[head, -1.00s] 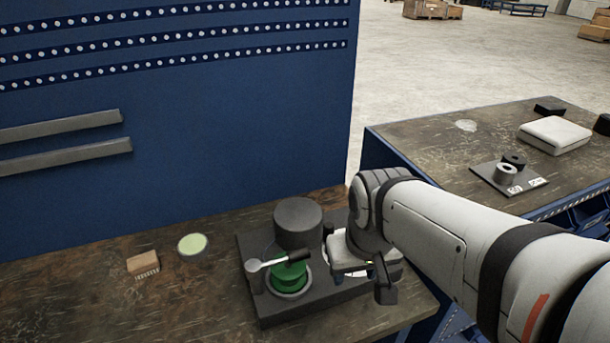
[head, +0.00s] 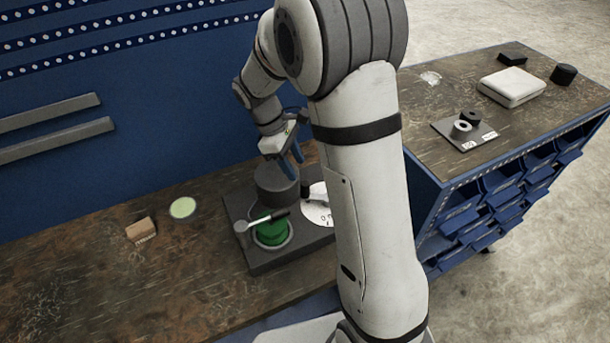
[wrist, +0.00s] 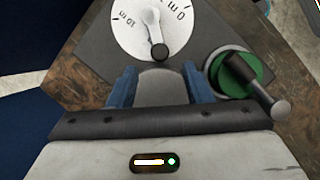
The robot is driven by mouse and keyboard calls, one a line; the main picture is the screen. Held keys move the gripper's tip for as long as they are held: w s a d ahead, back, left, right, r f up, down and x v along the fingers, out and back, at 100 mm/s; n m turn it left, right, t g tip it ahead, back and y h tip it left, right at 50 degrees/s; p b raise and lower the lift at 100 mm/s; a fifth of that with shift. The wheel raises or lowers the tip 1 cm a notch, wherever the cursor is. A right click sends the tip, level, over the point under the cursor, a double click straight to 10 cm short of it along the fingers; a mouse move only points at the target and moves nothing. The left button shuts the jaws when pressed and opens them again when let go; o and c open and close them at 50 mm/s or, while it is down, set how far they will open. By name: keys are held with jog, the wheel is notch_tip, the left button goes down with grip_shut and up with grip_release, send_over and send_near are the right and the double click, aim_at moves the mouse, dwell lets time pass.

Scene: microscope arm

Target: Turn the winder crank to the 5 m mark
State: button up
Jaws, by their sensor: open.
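The winder's dark base (head: 285,260) stands on the brown bench. Its white dial (head: 318,212) also shows in the wrist view (wrist: 135,38), with "10 m" and "0 m" lettering. A pale crank arm (wrist: 151,18) with a dark knob (wrist: 158,52) lies over the dial, the knob towards my gripper. I cannot read a 5 m mark. My gripper (head: 291,156) is open and empty, above and behind the base. In the wrist view its blue fingers (wrist: 160,73) are apart, with the grey cylinder (wrist: 163,88) showing between them. My arm hides the dial's right side in the head view.
A dark cylinder (head: 276,186) stands on the base. A brush (head: 141,229) and pale green disc (head: 183,208) lie left. A blue panel (head: 170,120) rises behind. The left bench is largely clear.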

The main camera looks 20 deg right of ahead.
aim_at(304, 183)
jog(key=p+x, duration=0.1)
jog(key=x, duration=0.6)
jog(key=shift+s+f, duration=0.1)
jog(key=shift+f, duration=0.2)
jog(key=shift+c, duration=0.6)
grip_shut()
